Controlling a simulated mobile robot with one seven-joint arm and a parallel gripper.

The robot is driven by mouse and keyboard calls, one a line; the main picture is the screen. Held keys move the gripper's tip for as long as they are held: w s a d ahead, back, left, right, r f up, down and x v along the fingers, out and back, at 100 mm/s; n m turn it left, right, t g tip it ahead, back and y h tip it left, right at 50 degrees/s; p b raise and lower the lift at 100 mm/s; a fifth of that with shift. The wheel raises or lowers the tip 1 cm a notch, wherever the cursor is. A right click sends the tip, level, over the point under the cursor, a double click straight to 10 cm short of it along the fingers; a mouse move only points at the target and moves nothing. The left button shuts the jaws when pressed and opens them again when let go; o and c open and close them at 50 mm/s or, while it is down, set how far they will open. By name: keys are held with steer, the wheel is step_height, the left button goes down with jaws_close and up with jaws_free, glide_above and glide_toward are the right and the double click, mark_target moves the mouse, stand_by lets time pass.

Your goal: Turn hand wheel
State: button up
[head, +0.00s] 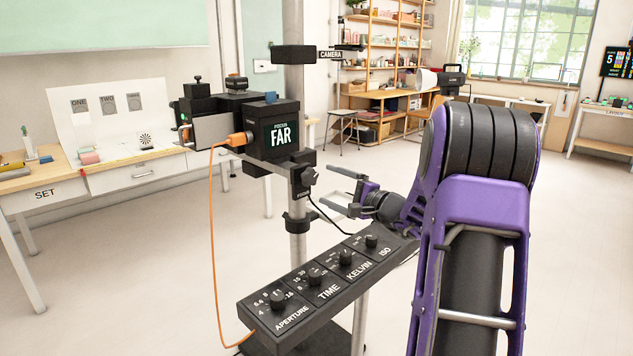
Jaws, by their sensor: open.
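A camera rig (240,125) is mounted on a grey post, and its small screen (281,136) reads FOCUS FAR. A small dark round knob, which looks like the hand wheel (309,176), sits on the post below the screen, by a small label that seems to read FOCUS. My gripper (330,189) is open and empty just right of the wheel. Its two grey fingers, one above the other, point left toward the post. It appears apart from the wheel, but the exact gap in depth cannot be told.
A slanted control panel (325,285) with several knobs, marked APERTURE, TIME, KELVIN and ISO, lies below my gripper. An orange cable (213,230) hangs from the camera. A table marked SET (60,186) stands at left. Shelves (385,45) are behind; open floor lies right.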

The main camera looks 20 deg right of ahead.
steer(key=v, duration=0.9)
steer(key=shift+s, duration=0.3)
steer(key=shift+d, duration=0.1)
